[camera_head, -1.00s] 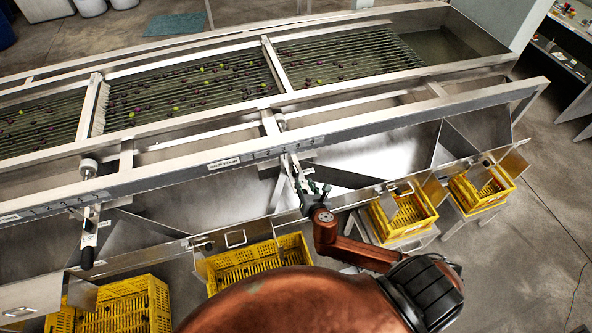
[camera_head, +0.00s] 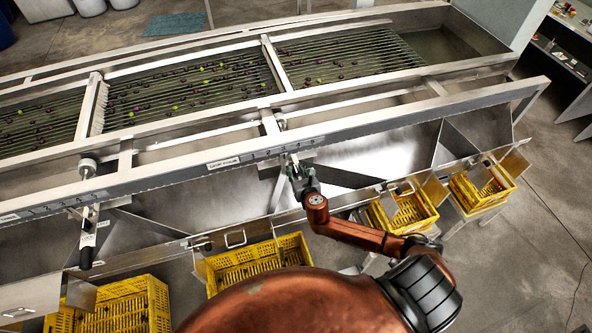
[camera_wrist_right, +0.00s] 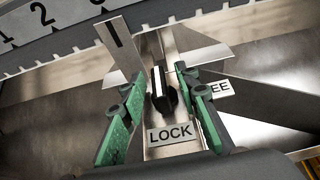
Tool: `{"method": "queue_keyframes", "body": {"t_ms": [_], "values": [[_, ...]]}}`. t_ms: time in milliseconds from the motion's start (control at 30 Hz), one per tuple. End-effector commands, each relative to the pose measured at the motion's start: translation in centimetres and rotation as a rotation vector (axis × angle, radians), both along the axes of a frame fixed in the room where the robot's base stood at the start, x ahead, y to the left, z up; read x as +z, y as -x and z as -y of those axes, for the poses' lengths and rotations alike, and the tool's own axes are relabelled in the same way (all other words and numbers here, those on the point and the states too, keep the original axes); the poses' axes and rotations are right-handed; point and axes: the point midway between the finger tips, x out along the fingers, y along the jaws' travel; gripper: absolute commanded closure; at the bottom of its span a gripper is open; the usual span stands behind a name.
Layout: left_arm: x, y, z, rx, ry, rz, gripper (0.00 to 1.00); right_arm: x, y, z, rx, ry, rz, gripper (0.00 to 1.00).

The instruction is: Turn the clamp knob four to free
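The black clamp knob (camera_wrist_right: 168,99) with a white line shows in the right wrist view, on a metal strip. Its long handle runs roughly up and down the picture, in line with the LOCK label (camera_wrist_right: 170,134) below it. A second label (camera_wrist_right: 221,88), partly covered so that only "EE" reads, lies to its right. My right gripper (camera_wrist_right: 159,82) is open, with one green finger on each side of the knob and gaps between. In the head view my right gripper (camera_head: 301,178) is at the machine's front rail and hides the knob. My left gripper is not in view.
A numbered scale (camera_wrist_right: 40,27) and a flat pointer plate (camera_wrist_right: 118,45) stand just above the knob. Another clamp slide (camera_head: 88,240) is at the left. Yellow crates (camera_head: 262,262) stand under the chutes along the front. The roller bed (camera_head: 190,88) carries small fruit.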

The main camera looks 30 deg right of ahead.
Motion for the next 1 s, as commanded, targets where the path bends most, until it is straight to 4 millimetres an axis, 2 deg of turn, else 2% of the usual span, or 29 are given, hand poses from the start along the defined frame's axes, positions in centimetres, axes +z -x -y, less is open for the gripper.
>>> {"method": "queue_keyframes", "body": {"t_ms": [100,533,1000], "values": [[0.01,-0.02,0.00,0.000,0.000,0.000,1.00,0.02,0.01,0.00,0.000,0.000,0.000,0.71],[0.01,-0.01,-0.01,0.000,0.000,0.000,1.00,0.03,0.05,0.03,0.000,0.000,0.000,1.00],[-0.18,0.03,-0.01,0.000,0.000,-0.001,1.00,0.00,0.07,0.16,0.034,0.002,0.000,1.00]]}}
